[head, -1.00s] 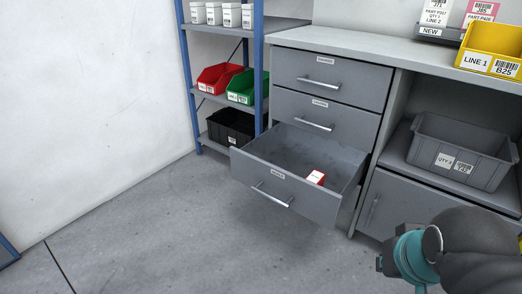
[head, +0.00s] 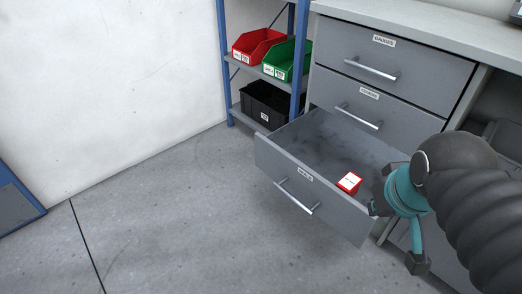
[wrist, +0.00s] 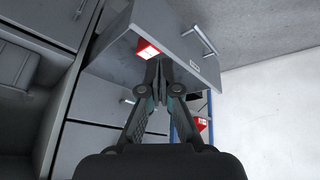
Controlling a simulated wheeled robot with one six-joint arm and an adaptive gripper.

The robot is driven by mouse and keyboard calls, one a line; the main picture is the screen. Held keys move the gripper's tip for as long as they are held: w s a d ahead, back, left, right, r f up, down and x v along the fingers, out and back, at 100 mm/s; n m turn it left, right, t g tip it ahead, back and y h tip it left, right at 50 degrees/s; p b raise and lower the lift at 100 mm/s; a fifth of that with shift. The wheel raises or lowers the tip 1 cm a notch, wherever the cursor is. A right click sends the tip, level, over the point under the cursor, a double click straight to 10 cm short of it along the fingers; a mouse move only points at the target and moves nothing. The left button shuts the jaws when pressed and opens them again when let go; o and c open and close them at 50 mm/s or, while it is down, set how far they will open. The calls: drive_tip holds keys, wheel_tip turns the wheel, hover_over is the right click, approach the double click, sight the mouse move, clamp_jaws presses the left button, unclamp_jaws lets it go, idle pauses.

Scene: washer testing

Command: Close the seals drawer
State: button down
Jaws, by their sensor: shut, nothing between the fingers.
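The seals drawer (head: 325,208) is the lowest of the drawers in the head view and is pulled far out. It has a bar handle (head: 295,196) and a small label on its front. A red and white box (head: 349,182) lies inside it. In the wrist view the drawer front (wrist: 207,62) is at upper right and the box (wrist: 147,50) shows near the fingertips. My gripper (wrist: 158,70) is shut and empty, its tips seen against the drawer. I cannot tell whether it touches. In the head view my arm covers the drawer's right back corner.
Two shut drawers, the gauges drawer (head: 385,60) and another (head: 362,108), sit above. A blue shelf rack with red (head: 258,46), green (head: 288,58) and black bins (head: 268,103) stands left of the cabinet. The floor (head: 190,220) before the drawer is clear.

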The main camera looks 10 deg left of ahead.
drive_tip(key=w+a+r+n+g, duration=0.1)
drive_tip(key=w+a+r+n, duration=0.1)
drive_tip(key=w+a+n, duration=0.4)
drive_tip(key=n+h, duration=0.3)
drive_tip(key=n, duration=1.7)
approach(273, 149)
drive_tip(key=s+a+r, duration=0.2)
drive_tip(key=s+r, duration=0.1)
drive_tip(key=s, duration=0.3)
drive_tip(key=shift+g, duration=0.4)
drive_tip(key=shift+w+d+f+b, duration=0.4)
drive_tip(key=shift+w+d+f, duration=0.55)
drive_tip(key=shift+f, duration=0.6)
drive_tip(key=shift+w+d+f+b, duration=0.4)
drive_tip(key=shift+w+d+f, duration=0.35)
drive_tip(key=shift+w+f, duration=0.6)
drive_tip(key=shift+w+d+f+b, duration=0.4)
drive_tip(key=shift+w+d+f, duration=0.45)
drive_tip(key=shift+f, duration=0.85)
